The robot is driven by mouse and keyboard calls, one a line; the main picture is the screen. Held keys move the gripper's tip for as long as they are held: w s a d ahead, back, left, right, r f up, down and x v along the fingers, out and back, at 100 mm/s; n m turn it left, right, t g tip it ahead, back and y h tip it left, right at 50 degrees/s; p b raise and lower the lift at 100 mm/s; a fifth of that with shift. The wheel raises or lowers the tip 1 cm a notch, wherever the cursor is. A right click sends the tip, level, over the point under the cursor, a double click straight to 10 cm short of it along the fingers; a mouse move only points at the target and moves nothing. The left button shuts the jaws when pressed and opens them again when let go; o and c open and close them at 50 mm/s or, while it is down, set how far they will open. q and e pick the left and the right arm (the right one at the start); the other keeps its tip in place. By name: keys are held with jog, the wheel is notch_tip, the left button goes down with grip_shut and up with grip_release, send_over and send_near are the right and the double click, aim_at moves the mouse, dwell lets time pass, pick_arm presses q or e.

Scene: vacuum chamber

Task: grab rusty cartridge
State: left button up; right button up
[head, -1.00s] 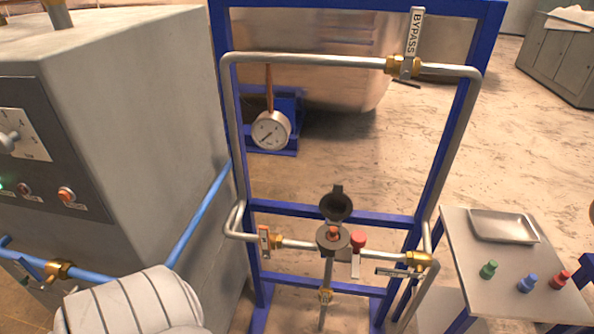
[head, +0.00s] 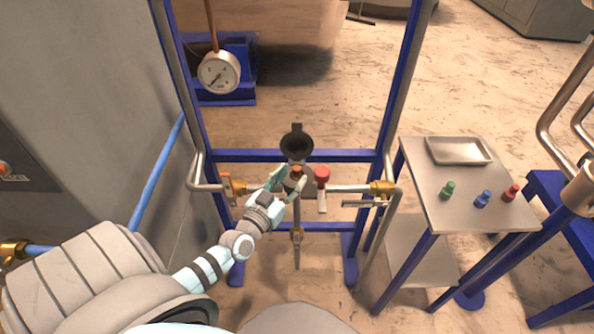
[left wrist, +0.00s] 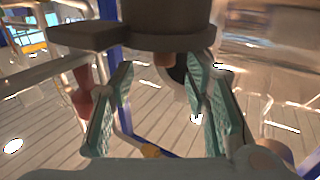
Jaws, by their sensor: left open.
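The rusty cartridge (head: 297,170) shows as a small orange-brown top in the dark round housing (head: 293,183) on the pipe frame. The housing's black lid (head: 297,145) stands open behind it. My left gripper (head: 287,180) is open at the housing, its fingers close to the cartridge's top; contact cannot be told. In the left wrist view the open fingers (left wrist: 168,85) are wide apart. The dark housing (left wrist: 150,40) fills the top there, with a small brownish part (left wrist: 185,60) below it. My right gripper is not in view.
A red knob (head: 322,174) stands just right of the housing, on the pipe with brass fittings (head: 382,188). A side table (head: 430,190) at right holds an empty metal tray (head: 460,151) and green, blue and red small parts. A gauge (head: 219,72) stands behind.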

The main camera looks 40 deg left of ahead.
aim_at(295, 171)
pick_arm(q)
jog(key=w, duration=0.2)
jog(key=w+a+b, duration=0.1)
jog(key=w, duration=0.1)
jog(key=shift+w+f+b, duration=0.1)
jog(key=shift+f+b, duration=0.05)
jog(key=shift+b, duration=0.15)
jog(key=shift+w, duration=0.15)
jog(key=shift+c, duration=0.8)
grip_shut()
